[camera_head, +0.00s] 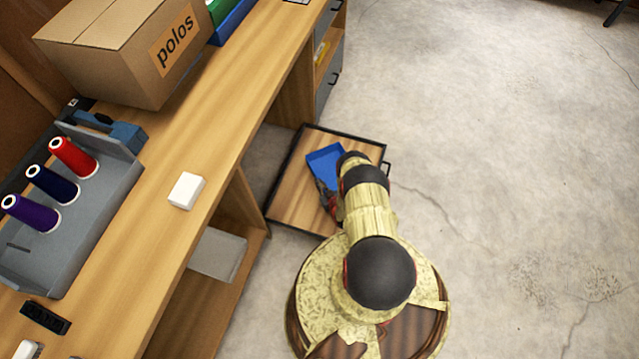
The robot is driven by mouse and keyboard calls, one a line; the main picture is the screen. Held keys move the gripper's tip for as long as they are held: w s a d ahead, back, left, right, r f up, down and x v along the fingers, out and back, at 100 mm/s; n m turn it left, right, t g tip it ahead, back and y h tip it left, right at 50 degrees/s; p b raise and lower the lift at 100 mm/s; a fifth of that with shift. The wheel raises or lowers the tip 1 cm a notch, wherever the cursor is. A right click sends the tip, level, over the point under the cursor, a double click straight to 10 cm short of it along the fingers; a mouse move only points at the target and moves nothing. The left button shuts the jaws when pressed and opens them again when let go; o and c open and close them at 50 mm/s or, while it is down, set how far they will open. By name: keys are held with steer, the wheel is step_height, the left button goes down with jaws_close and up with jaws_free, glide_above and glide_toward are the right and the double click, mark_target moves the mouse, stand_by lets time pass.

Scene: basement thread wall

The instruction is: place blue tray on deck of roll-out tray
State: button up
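The blue tray (325,165) is over the wooden deck of the roll-out tray (296,193), toward its far right part. I cannot tell whether it rests on the deck or hangs just above it. The roll-out tray has a dark rim and a handle on its right side, and it stands out from under the workbench. My gripper (328,197) is at the near edge of the blue tray. My arm partly covers it, and its fingers are too small and hidden to tell whether they are shut on the tray.
The workbench (150,225) runs along the left, with a "polos" cardboard box (120,45), a grey rack (70,235) of thread spools and a white block (187,190). A grey box (218,254) sits on the lower shelf. The concrete floor at right is clear.

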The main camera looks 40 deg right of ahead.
steer(key=o, duration=0.5)
steer(key=shift+s+r, duration=0.15)
steer(key=shift+r, duration=0.05)
steer(key=p+v, duration=0.4)
steer(key=v, duration=0.7)
steer(key=shift+s+a+r, duration=0.1)
steer(key=shift+s+r, duration=0.05)
steer(key=shift+s, duration=0.2)
